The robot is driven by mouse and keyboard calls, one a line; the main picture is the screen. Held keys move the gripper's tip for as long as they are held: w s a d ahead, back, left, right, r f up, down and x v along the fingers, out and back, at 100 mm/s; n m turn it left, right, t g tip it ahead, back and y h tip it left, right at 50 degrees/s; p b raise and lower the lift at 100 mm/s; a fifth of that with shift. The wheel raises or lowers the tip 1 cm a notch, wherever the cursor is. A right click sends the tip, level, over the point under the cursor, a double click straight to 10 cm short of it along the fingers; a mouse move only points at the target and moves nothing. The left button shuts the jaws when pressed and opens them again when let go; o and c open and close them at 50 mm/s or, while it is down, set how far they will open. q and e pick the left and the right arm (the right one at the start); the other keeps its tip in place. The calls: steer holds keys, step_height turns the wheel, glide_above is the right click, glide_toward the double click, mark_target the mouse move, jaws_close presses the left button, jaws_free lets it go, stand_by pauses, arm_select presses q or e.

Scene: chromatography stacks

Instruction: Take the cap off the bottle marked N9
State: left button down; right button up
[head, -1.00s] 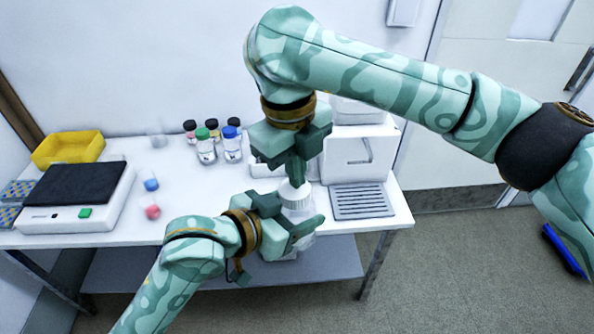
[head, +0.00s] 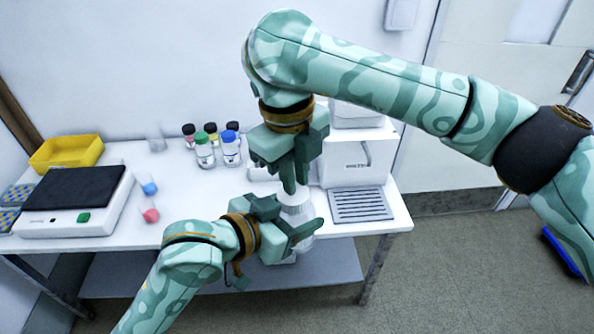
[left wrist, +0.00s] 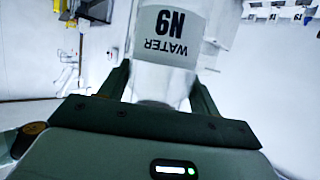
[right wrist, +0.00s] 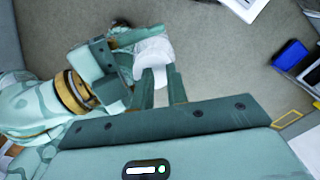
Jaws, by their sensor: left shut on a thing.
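My right gripper (head: 294,188) points down just above the cap. In the right wrist view its fingers (right wrist: 161,88) stand apart, with white bottle parts showing behind and between them. Whether they touch the cap, I cannot tell.
Several capped bottles (head: 205,152) stand at the back of the white table (head: 125,232). A balance (head: 75,198), a yellow bin (head: 66,152) and blue and red small items (head: 150,215) are to the left. A white instrument (head: 350,165) and a grey grate (head: 360,204) are to the right.

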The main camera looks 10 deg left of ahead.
mark_target(296, 219)
step_height(296, 219, up, 4)
steer(key=shift+a+f, duration=0.1)
steer(key=shift+f, duration=0.05)
steer(key=shift+o, duration=0.6)
steer(key=shift+r, duration=0.3)
steer(key=o, duration=0.5)
steer(key=shift+r, duration=0.15)
steer(key=o, duration=0.3)
steer(key=shift+s+a+r+m, duration=0.1)
steer(key=shift+m, duration=0.3)
steer(key=shift+o, duration=0.2)
steer(key=m, duration=0.3)
steer(key=shift+s+r+m, duration=0.15)
steer(key=shift+r+m, duration=0.05)
steer(key=shift+m, duration=0.1)
steer(key=m, duration=0.5)
steer(key=shift+s+a+r, duration=0.1)
steer(key=shift+s+r, duration=0.05)
steer(key=shift+s, duration=0.05)
steer(key=m, duration=0.6)
steer(key=shift+m, duration=0.4)
steer(key=shift+s+f, duration=0.1)
steer(key=shift+f, duration=0.15)
steer(key=shift+m, duration=0.3)
step_height(296, 219, down, 7)
steer(key=shift+f, duration=0.2)
steer(key=shift+c, duration=0.3)
steer(key=c, duration=0.9)
